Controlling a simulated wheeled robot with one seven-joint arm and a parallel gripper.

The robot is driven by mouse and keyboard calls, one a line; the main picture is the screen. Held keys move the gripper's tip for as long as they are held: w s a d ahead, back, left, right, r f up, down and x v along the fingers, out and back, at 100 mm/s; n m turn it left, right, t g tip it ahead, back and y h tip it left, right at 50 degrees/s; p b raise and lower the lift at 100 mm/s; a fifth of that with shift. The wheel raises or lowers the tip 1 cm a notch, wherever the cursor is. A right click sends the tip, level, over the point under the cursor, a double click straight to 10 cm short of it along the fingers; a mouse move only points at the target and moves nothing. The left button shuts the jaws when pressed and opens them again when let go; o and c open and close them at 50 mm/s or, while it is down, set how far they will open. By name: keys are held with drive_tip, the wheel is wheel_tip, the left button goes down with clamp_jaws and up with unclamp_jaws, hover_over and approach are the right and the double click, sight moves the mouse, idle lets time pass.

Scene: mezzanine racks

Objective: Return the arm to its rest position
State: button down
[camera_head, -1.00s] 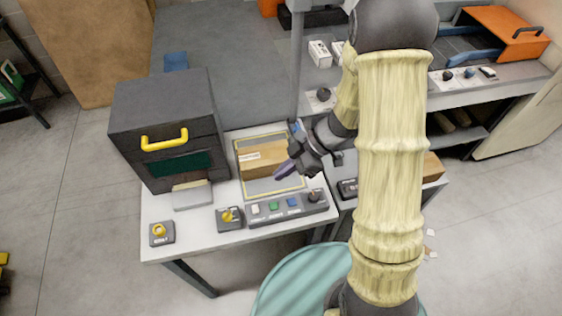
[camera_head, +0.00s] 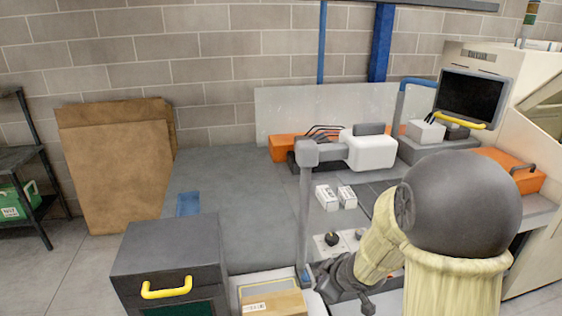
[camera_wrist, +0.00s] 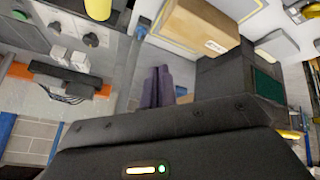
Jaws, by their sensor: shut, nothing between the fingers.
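My arm rises at the right of the head view, with its cream-sleeved forearm bent down to the left. My gripper (camera_wrist: 159,88) shows in the wrist view as two purple fingers closed together, with nothing between them. In the head view the dark wrist end (camera_head: 345,282) is low in the middle, right of a cardboard box (camera_head: 275,304), and its fingertips are hard to make out. The box (camera_wrist: 203,27) also shows in the wrist view, apart from the fingers.
A dark cabinet with a yellow handle (camera_head: 167,289) stands at lower left. A grey post (camera_head: 305,220) rises close by my wrist. White small boxes (camera_head: 327,197), an orange case (camera_head: 507,170) and a monitor (camera_head: 471,98) stand behind. Cardboard sheets (camera_head: 118,165) lean on the wall.

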drive_tip(key=s+d+r+m+g+h, duration=0.1)
drive_tip(key=s+d+m+g, duration=0.1)
drive_tip(key=s+m, duration=0.3)
drive_tip(key=s+d+r+m+g+h, duration=0.1)
drive_tip(key=s+d+m+g+h, duration=0.1)
drive_tip(key=s+m, duration=0.3)
drive_tip(key=s, duration=0.4)
drive_tip(key=shift+d+r, duration=0.2)
drive_tip(key=shift+r, duration=0.05)
idle(0.4)
